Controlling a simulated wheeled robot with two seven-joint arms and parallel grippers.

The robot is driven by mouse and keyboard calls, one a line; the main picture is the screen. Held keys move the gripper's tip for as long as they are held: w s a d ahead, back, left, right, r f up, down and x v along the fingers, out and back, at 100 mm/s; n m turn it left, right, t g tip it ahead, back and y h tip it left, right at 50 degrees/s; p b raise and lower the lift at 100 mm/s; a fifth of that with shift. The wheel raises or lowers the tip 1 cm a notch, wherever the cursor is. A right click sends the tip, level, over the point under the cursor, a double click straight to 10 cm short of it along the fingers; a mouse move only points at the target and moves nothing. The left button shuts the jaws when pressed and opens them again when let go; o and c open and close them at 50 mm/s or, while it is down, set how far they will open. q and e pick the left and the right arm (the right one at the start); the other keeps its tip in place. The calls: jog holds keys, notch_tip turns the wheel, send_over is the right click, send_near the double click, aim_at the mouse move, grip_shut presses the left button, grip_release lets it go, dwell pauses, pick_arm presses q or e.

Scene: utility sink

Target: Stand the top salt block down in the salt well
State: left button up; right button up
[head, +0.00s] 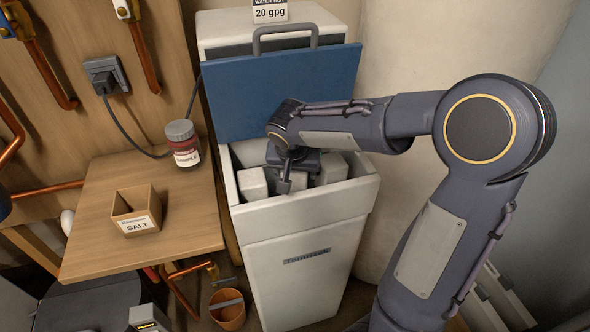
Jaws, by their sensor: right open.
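The salt well (352,198) is the open top of a white cabinet, with several pale salt blocks inside. One block (252,184) stands at the front left of the well and another (332,168) shows on the right. My right gripper (298,181) reaches down into the well from above, among the blocks. It is open, with one dark finger showing in front of a pale block. The gripper body and wrist hide the middle of the well, so I cannot tell which block is the top one or whether one lies between the fingers. My left gripper is not in view.
The blue lid (240,98) stands raised behind the well. A small wooden box labelled SALT (137,212) and a red jar (183,145) stand on the wooden shelf (185,230) at the left. An orange bucket (228,312) stands on the floor beside the cabinet.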

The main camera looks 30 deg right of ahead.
jog(key=p+v, duration=0.1)
jog(key=v, duration=1.1)
jog(key=shift+p, duration=0.4)
jog(key=shift+f, duration=0.1)
